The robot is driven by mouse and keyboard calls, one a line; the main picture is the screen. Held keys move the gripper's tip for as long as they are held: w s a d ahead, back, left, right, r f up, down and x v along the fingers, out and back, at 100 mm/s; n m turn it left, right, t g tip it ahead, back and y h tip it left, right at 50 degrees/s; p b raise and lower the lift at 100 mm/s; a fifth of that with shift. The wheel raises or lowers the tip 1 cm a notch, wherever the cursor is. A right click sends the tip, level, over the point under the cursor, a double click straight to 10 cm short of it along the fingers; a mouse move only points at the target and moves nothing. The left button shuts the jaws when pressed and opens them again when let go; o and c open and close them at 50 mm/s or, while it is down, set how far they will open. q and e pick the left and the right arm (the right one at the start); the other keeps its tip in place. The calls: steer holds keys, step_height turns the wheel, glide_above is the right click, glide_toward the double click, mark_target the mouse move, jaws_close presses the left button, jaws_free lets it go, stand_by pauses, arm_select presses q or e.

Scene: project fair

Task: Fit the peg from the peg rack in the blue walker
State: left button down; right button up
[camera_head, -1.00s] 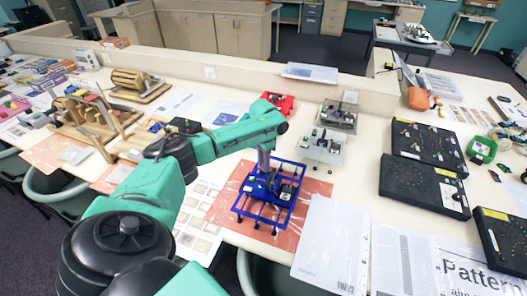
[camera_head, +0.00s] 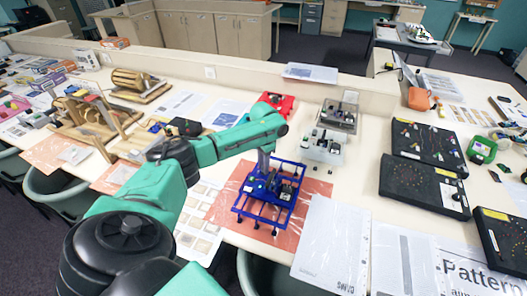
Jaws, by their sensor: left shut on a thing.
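The blue walker (camera_head: 284,208), an open blue frame on short dark legs, stands on an orange-red mat (camera_head: 226,204). My left arm comes in from the left, and its gripper (camera_head: 263,182) points down over the walker's upper left part. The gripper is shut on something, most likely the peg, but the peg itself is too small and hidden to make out. I cannot tell whether it touches the walker. I cannot identify the peg rack for sure. My right gripper is not in view.
A grey-white device (camera_head: 323,147) and a clear-covered one (camera_head: 338,115) stand behind the walker. A red object (camera_head: 277,103) lies at the back. Black boards (camera_head: 424,186) lie to the right. Paper sheets (camera_head: 331,245) cover the table's front.

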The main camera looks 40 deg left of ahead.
arm_select(q)
steer(key=shift+f, duration=0.15)
stand_by(0.3)
steer(key=c, duration=0.6)
jaws_free()
steer(key=shift+r, duration=3.8)
